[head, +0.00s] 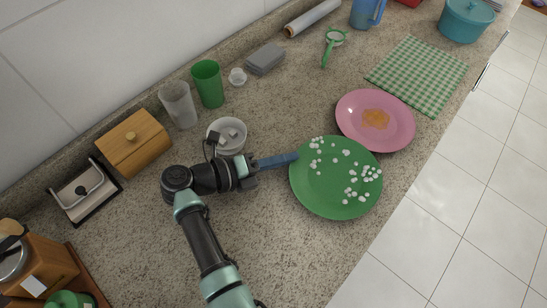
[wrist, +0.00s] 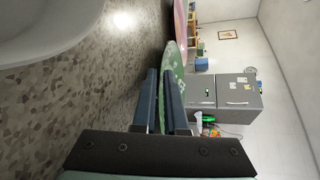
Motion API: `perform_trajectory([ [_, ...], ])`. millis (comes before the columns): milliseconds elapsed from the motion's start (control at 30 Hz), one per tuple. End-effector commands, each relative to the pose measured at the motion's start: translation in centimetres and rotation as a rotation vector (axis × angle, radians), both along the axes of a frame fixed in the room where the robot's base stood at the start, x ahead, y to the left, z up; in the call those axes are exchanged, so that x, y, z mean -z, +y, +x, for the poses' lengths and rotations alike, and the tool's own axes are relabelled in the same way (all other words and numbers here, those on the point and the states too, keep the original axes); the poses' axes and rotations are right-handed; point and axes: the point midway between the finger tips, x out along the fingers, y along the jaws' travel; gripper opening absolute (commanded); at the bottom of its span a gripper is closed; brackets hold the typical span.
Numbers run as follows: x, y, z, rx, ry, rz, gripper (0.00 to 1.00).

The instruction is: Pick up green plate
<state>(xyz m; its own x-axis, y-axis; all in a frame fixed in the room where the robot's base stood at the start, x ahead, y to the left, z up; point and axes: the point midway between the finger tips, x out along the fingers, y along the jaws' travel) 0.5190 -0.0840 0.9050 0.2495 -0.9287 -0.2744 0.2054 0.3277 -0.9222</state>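The green plate (head: 330,188) lies on the granite counter near its front edge, with many small white bits on it. My gripper (head: 297,157) reaches in from the left, with its blue fingertips at the plate's upper-left rim. In the wrist view, the two blue fingers (wrist: 161,74) stand apart with a gap between them. The plate (wrist: 174,58) shows edge-on just beyond the tips, and part of its rim appears between them. I cannot tell whether either finger touches it.
A pink plate (head: 358,127) with orange food lies close to the green plate's upper right. A white bowl (head: 238,148) stands just behind my gripper. Cups (head: 208,84) and a wooden box (head: 134,143) line the wall.

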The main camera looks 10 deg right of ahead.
Motion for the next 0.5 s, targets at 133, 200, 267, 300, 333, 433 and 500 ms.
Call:
perform_trajectory([
  [133,0.05,-0.08,0.02,0.000,0.000,0.000,0.10],
  [200,0.04,-0.06,0.01,0.000,0.000,0.000,0.10],
  [267,0.04,-0.05,0.01,0.000,0.000,0.000,0.10],
  [300,0.03,-0.05,0.01,0.000,0.000,0.000,0.03],
  [333,0.03,-0.04,0.01,0.000,0.000,0.000,0.00],
  [433,0.02,-0.03,0.01,0.000,0.000,0.000,0.00],
  [500,0.02,-0.03,0.01,0.000,0.000,0.000,0.00],
])
